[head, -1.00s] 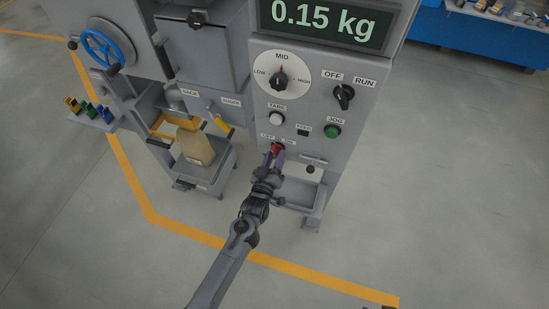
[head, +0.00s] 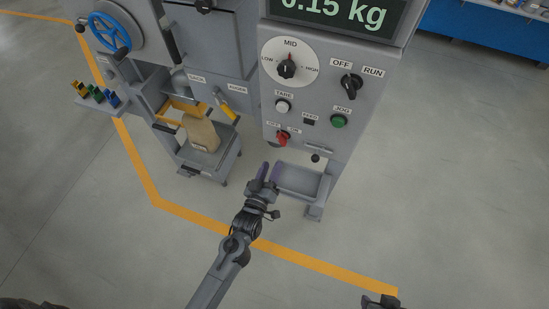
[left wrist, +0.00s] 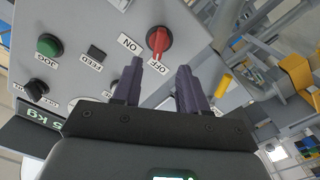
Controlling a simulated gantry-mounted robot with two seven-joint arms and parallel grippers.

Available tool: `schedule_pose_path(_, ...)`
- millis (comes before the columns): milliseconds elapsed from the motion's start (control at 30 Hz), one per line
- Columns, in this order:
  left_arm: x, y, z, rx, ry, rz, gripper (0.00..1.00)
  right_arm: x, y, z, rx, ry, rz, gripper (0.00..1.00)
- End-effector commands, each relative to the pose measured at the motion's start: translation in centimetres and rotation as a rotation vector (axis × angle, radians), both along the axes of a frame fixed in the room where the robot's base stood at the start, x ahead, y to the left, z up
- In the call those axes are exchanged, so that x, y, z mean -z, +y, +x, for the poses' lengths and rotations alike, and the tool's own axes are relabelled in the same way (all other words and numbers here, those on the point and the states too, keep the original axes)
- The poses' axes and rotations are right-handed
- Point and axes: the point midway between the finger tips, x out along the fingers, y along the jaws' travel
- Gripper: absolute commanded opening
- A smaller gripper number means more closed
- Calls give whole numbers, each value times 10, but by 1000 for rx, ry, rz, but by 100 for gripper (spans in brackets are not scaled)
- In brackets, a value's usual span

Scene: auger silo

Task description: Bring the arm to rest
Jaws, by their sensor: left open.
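My left gripper (head: 269,172) is open and empty in the head view. It is held below the panel's red OFF/ON switch (head: 282,138), clear of it, in front of the grey tray (head: 298,180). In the left wrist view its two purple-grey fingers (left wrist: 160,68) stand apart with nothing between them. The red switch (left wrist: 158,42) shows beyond them, its handle lying toward the OFF label. A dark piece at the bottom right edge of the head view seems to be the tip of my right gripper (head: 380,302); its fingers are too cut off to read.
The control panel has a speed dial (head: 287,69), a black OFF/RUN knob (head: 351,85) and a green JOG button (head: 339,121). A tan bag (head: 201,133) stands on the platform to the left. The floor in front and to the right is clear.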

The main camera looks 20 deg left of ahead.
Motion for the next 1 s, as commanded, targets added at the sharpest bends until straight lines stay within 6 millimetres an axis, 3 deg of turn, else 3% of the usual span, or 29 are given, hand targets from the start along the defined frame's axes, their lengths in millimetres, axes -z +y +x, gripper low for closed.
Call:
schedule_pose_path(200, 0, -1, -14, 1, 1, -1, 43, 0, 1, 0, 1, 0, 2, 43)
schedule_pose_path(733, 4, -1, -19, 0, 8, -1, 43, 0, -1, 0, -4, 0, -5, 43)
schedule_pose_path(900, 25, 10, -43, 14, 51, 41, 43, 0, -2, 0, -5, 0, -8, 43)
schedule_pose_path(1000, 9, 25, -62, 43, 57, 96, 43, 0, -3, 0, -4, -1, -10, 43)
